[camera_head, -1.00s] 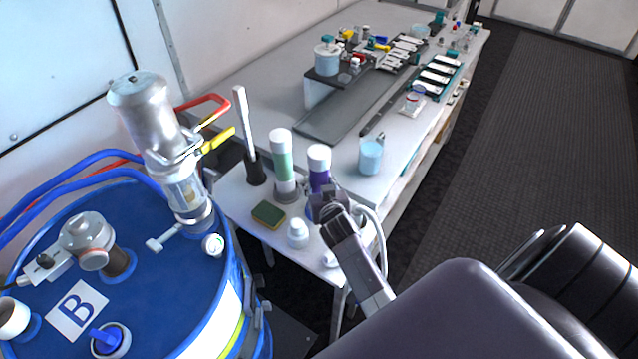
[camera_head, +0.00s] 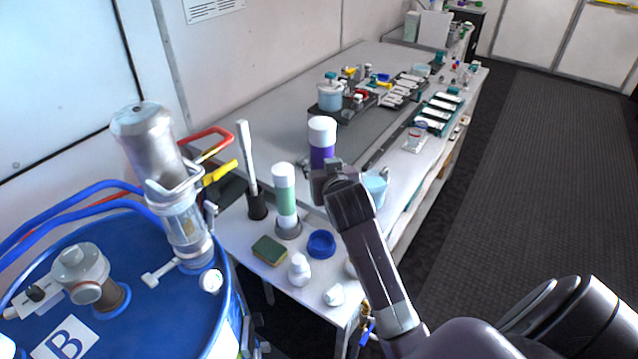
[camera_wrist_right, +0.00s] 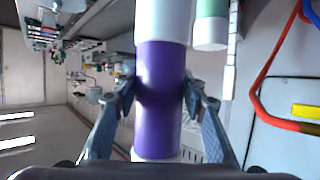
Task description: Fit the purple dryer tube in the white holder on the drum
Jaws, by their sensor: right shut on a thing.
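My right gripper (camera_head: 328,182) is shut on the purple dryer tube (camera_head: 321,158), a purple cylinder with a white top. The tube is upright above the small table, clear of a blue ring (camera_head: 321,243) on it. In the right wrist view, the two fingers press the purple body (camera_wrist_right: 160,95) from both sides, with white end sections above and below. The blue drum (camera_head: 150,300) is at the lower left. I cannot make out the white holder clearly on the visible part of the drum. My left gripper is not in view.
A green tube (camera_head: 285,190) with a white cap stands in a grey base. Near it are a sponge (camera_head: 269,250), a white bottle (camera_head: 299,270) and a brush in a black stand (camera_head: 257,207). A tall metal and glass fitting (camera_head: 165,170) rises from the drum, with hoses behind.

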